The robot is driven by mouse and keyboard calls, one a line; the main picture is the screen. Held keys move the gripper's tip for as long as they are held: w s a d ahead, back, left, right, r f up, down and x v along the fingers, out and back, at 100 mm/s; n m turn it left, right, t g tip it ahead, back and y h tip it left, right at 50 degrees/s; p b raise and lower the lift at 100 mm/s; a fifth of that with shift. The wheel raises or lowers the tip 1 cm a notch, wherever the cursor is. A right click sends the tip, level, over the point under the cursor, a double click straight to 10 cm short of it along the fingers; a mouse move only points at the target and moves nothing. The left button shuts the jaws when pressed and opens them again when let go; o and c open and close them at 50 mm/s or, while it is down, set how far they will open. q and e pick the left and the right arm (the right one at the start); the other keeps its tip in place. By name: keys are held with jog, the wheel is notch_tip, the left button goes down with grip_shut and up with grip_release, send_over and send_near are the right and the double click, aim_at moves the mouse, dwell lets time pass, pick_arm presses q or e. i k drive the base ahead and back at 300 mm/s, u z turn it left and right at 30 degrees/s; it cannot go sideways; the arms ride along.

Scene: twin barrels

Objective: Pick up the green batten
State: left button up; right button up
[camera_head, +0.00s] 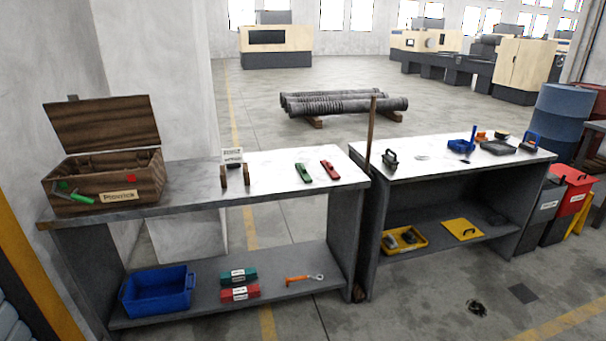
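Neither of my grippers is in view. A green elongated piece (303,172) lies on the top of the left workbench (275,163), towards its right end. It has a pale mark on it and may be the green batten. A similar red piece (330,169) lies just to its right, apart from it. A teal-green labelled block (238,276) lies on the lower shelf beside a red labelled block (240,293). The pieces are too small for me to tell for certain which is the batten.
An open wooden toolbox (125,183) with a green-handled tool stands at the left end. A small sign stand (232,160) is mid-bench. A blue bin (158,291) and an orange wrench (304,280) are below. A brown pole (371,135) stands between the benches.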

aim_at(302, 169)
jog(key=k, duration=0.65)
jog(key=u, duration=0.65)
jog(key=i, duration=2)
jog(key=z, duration=1.2)
jog(key=i, duration=0.7)
jog(key=z, duration=0.7)
